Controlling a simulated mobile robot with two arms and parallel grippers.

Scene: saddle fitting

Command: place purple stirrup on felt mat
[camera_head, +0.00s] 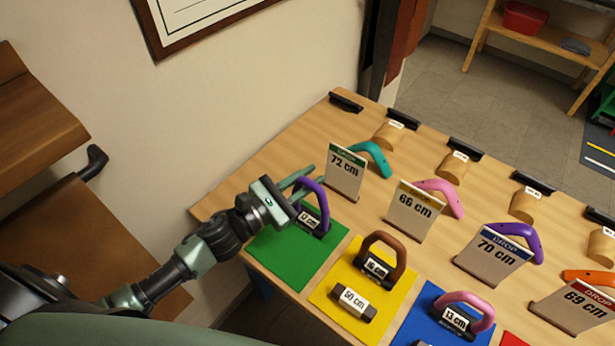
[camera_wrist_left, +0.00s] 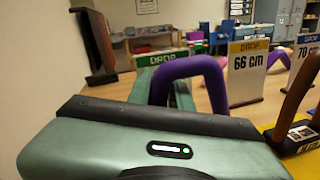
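The purple stirrup (camera_head: 312,190) is an arch on a dark base with a white cm label. It stands upright on the green felt mat (camera_head: 277,255), near its back right edge. My left gripper (camera_head: 305,180) is at the arch's upper left side, its green fingers reaching to the bar. In the left wrist view, the purple arch (camera_wrist_left: 190,68) rises close in front of the gripper (camera_wrist_left: 160,88), one leg overlapping the fingers. Whether they pinch it cannot be told. My right gripper is not in view.
A 72 cm card (camera_head: 345,172) stands just behind the green mat. A yellow mat (camera_head: 325,290) to the right holds a brown stirrup (camera_head: 385,255) and a labelled dark block (camera_head: 354,302). A pink stirrup (camera_head: 465,310) stands on the blue mat (camera_head: 415,322). The wall is at left.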

